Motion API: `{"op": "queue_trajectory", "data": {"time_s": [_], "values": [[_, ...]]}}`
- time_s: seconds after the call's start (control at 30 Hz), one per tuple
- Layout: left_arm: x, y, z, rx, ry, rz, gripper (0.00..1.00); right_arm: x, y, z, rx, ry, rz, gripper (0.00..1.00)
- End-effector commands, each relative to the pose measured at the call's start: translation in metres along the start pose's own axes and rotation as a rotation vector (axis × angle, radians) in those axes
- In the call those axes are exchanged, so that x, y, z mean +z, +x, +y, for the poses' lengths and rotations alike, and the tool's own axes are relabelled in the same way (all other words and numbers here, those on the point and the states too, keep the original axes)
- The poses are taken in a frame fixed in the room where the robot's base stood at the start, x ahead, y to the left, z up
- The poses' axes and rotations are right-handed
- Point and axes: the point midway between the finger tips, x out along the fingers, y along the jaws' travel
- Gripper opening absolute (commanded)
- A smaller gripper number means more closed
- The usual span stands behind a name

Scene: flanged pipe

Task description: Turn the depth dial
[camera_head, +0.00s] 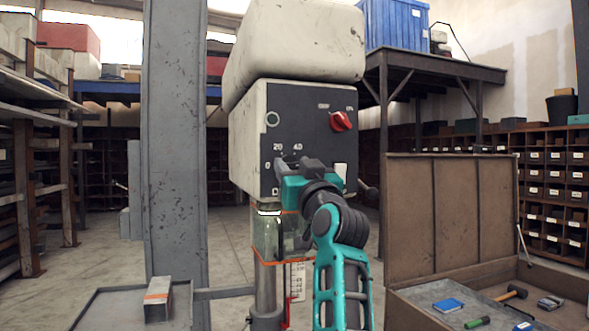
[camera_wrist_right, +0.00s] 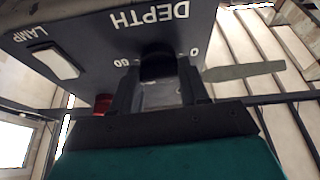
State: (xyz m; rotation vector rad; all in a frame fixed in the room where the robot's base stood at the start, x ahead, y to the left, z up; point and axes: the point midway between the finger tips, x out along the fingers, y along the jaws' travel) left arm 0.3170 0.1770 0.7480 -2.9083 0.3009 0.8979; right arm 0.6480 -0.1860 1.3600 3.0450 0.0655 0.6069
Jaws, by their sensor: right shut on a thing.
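The depth dial (camera_wrist_right: 157,66) is a dark round knob on the dark front panel of the drill-like machine (camera_head: 290,60). In the right wrist view it sits between my two fingers, below the upside-down word DEPTH, with 0 and 60 marked beside it. My right gripper (camera_head: 298,166) is shut on the dial; it also shows in the right wrist view (camera_wrist_right: 160,84). In the head view the gripper hides most of the dial, with the marks 0, 20 and 40 visible around it. Its pointer setting cannot be read. My left gripper is not in view.
A red knob (camera_head: 341,121) sits above right of the dial. The white lamp switch (camera_head: 341,171) is close to my right gripper. A grey post (camera_head: 175,150) stands left of the machine. A brown open box (camera_head: 450,215) with tools stands at right.

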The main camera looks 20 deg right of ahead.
Motion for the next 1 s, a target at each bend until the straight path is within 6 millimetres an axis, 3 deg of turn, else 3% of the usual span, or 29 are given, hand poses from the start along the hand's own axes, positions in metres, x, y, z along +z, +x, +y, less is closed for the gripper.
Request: {"op": "queue_trajectory", "data": {"time_s": [1.0], "values": [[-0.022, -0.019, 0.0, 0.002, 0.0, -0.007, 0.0, -0.001, 0.001, 0.005, -0.315, -0.767, -0.004, 0.14]]}}
